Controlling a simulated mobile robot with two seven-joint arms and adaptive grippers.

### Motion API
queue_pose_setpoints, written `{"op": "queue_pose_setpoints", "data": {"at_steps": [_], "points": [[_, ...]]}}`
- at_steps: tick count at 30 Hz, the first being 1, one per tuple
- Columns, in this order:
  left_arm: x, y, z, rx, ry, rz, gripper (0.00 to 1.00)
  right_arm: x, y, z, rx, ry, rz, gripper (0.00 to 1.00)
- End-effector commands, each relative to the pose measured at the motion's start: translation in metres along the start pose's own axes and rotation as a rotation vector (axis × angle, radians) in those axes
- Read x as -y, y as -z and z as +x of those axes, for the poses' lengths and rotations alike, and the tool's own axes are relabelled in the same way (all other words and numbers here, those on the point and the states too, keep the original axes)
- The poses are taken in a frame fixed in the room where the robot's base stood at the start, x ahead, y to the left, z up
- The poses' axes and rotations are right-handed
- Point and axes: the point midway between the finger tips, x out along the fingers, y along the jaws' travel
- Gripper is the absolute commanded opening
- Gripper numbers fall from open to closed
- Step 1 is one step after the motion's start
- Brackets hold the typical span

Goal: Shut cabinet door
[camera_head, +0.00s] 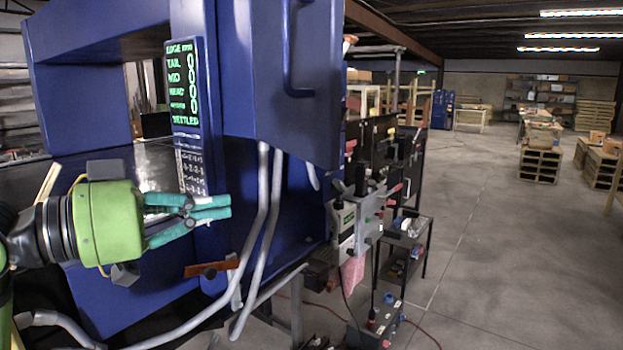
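The blue cabinet door (268,85) is at the upper middle, angled out from the blue machine, with a long vertical handle (290,60) on its face. It looks open, though its hinge side and the inside of the cabinet are hard to make out. My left gripper (229,207) has a green body and teal fingers. It comes in from the left, pointing right, below and left of the door and apart from it. Its fingertips are together, with nothing seen between them. My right gripper is out of view.
A panel with green text (183,95) is on the blue machine (80,100) above my gripper. Grey pipes (262,215) run below the door. A cluttered black cart (405,250) stands right of the machine. The floor (500,240) farther right is open.

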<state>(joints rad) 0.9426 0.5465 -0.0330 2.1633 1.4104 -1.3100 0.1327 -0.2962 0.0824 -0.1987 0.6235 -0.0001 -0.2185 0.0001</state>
Motion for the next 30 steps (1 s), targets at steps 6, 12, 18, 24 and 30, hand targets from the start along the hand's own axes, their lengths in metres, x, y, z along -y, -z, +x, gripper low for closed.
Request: {"op": "queue_pose_setpoints", "data": {"at_steps": [6, 12, 18, 24, 30], "points": [[-0.027, 0.05, -0.021, -0.064, -0.078, 0.052, 0.0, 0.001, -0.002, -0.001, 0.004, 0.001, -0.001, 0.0], [-0.031, 0.057, -0.004, -0.067, -0.088, 0.05, 0.0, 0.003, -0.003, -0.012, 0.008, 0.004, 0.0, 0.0], [-0.035, 0.061, 0.037, -0.067, -0.089, 0.049, 0.0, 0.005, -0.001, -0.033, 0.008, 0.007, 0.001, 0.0], [-0.038, 0.063, 0.079, -0.067, -0.087, 0.05, 0.0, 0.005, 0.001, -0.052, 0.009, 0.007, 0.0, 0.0], [-0.04, 0.063, 0.106, -0.067, -0.085, 0.049, 0.0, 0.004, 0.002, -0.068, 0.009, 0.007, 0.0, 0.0]]}}
